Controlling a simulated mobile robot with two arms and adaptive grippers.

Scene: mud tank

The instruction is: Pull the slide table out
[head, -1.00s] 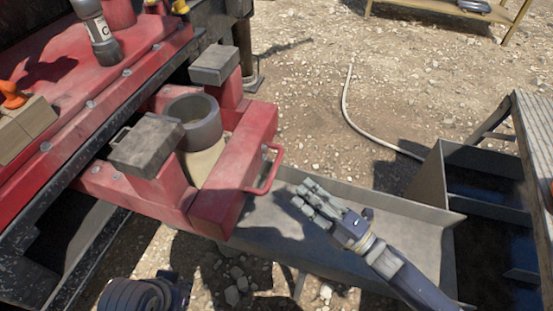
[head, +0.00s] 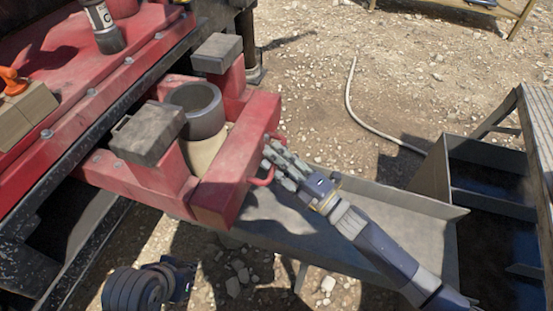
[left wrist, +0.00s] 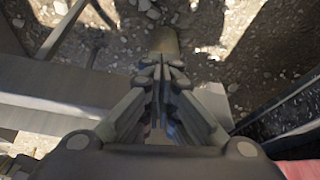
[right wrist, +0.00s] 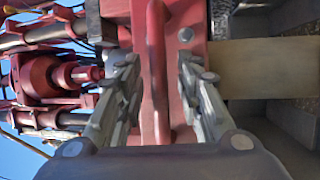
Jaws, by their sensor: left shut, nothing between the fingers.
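The slide table (head: 236,160) is a red frame with grey blocks on top, sticking out from the red machine at the left. A red bar handle (head: 262,181) is on its front face, partly hidden by my right gripper (head: 274,160). In the right wrist view the handle (right wrist: 155,75) stands between the spread fingers of my right gripper (right wrist: 157,65), with visible gaps on both sides. In the left wrist view my left gripper (left wrist: 163,65) is shut and empty above the ground.
A grey cylinder (head: 203,108) sits in the slide table between the blocks. A grey metal trough (head: 290,225) lies below it, joining a dark open tank (head: 490,220) at the right. A pale hose (head: 352,105) lies on the gravel behind.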

